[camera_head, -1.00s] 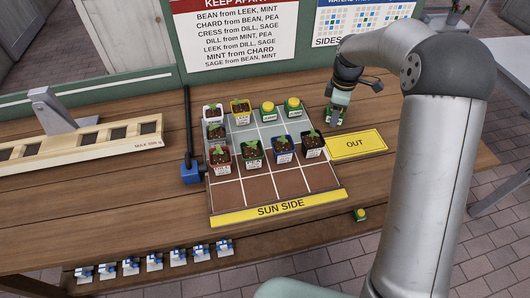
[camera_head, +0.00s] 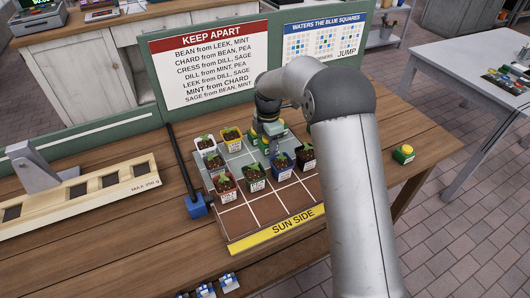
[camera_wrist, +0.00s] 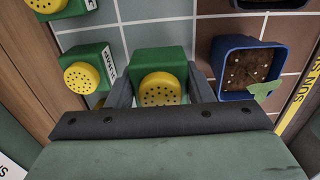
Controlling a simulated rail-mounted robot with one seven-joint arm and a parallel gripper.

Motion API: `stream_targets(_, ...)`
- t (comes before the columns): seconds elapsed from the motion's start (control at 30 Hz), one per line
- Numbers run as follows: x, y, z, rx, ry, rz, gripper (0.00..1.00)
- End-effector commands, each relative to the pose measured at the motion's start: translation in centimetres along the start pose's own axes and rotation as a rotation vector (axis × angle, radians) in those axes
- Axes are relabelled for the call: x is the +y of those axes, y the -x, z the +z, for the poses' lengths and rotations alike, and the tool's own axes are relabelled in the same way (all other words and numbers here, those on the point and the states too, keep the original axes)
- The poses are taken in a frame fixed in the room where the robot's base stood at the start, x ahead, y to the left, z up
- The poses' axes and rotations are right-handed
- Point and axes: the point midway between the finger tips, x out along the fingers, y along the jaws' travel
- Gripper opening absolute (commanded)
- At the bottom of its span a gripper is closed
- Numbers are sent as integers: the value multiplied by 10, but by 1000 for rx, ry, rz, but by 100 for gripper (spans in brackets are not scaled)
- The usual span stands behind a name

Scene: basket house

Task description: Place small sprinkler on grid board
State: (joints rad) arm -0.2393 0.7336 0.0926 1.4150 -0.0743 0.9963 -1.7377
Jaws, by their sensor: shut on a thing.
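My gripper (camera_wrist: 155,92) is shut on a small sprinkler, a green block with a yellow perforated cap (camera_wrist: 160,88). It is at the grid board (camera_head: 240,222), over a cell between another green sprinkler (camera_wrist: 82,70) and a blue pot (camera_wrist: 248,65). I cannot tell whether the held sprinkler touches the board. In the head view my gripper (camera_head: 268,128) is over the back right part of the board and partly hides what is there. A second green sprinkler (camera_wrist: 47,5) shows at the top left of the wrist view.
Potted seedlings stand on the board, including a red pot (camera_head: 226,187), a green pot (camera_head: 254,177) and a yellow pot (camera_head: 231,136). The front row is bare. Another sprinkler (camera_head: 403,153) stands on the table at right. A blue device (camera_head: 196,205) is beside the board.

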Motion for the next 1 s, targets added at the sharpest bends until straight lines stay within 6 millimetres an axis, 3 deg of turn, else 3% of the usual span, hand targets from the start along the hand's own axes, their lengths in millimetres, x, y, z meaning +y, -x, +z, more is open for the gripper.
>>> stream_targets(0.23, -1, -33, 0, 0, 0, -3, 21)
stream_targets(0.6, 0, -39, 0, 0, -1, 0, 21)
stream_targets(0.63, 0, -38, 0, 0, -1, -1, 53)
stream_targets(0.7, 0, -38, 0, 0, -1, -1, 69)
stream_targets(1.0, 0, -35, 0, 0, -1, 0, 69)
